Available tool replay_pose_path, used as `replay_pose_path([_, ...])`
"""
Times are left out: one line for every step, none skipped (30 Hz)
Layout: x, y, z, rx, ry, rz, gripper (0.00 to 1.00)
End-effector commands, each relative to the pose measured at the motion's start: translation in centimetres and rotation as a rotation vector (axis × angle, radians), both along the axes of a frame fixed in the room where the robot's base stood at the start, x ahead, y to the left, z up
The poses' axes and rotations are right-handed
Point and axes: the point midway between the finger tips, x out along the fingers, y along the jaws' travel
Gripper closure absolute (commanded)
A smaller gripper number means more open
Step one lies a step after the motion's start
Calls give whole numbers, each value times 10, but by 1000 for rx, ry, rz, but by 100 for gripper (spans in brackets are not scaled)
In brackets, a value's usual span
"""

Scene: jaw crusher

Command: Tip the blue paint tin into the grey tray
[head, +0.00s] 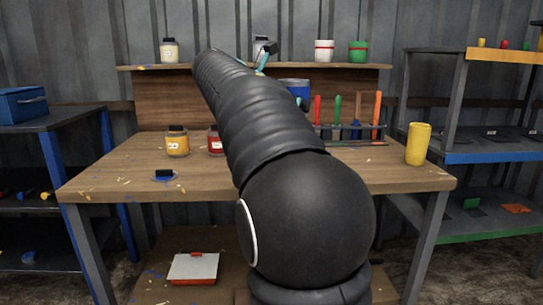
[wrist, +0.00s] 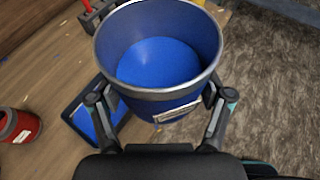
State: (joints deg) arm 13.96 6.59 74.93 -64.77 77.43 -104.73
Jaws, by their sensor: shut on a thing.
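The blue paint tin (wrist: 150,60) is in my gripper (wrist: 160,97), its wall between the two fingers in the wrist view. Blue paint shows inside below the metal rim, and a pale label faces me. In the head view the tin (head: 295,84) shows partly behind my arm, above the back of the bench. In the wrist view a dark-rimmed tray (wrist: 75,108) with blue inside lies below and left of the tin, partly hidden by the tin and a finger. I cannot tell whether the blue inside is paint.
A yellow-orange jar (head: 177,142) and a red jar (head: 215,141) stand left on the wooden bench (head: 120,175). A tool rack (head: 345,130) stands at the back, a yellow cup (head: 418,144) at the right. A shelf above holds several pots. Open floor lies beyond the bench edge.

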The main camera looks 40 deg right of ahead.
Motion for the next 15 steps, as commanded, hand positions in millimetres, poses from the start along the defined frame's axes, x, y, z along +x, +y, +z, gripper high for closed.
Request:
replay_pose_path([-5, 3, 6, -2, -4, 1, 82])
replay_pose_path([-7, 4, 8, -2, -3, 0, 82])
replay_pose_path([-10, 6, 11, -2, -3, 0, 82])
replay_pose_path([-12, 7, 14, -2, -3, 0, 82])
replay_pose_path([-14, 9, 16, -2, -4, 1, 82])
replay_pose_path([-17, 10, 19, -2, -4, 1, 82])
replay_pose_path([-20, 12, 22, -1, -4, 1, 82])
replay_pose_path([-22, 13, 24, -1, -3, 0, 82])
replay_pose_path([-25, 15, 27, -1, -4, -1, 82])
replay_pose_path([-27, 16, 30, -1, -4, -1, 82])
replay_pose_path([-29, 18, 32, -1, -4, -1, 82])
replay_pose_path([-32, 19, 35, -2, -5, 0, 82])
replay_pose_path([-34, 21, 38, -2, -5, 0, 82])
replay_pose_path([-37, 22, 40, -1, -4, 1, 82])
replay_pose_path([-40, 24, 43, -1, -4, 1, 82])
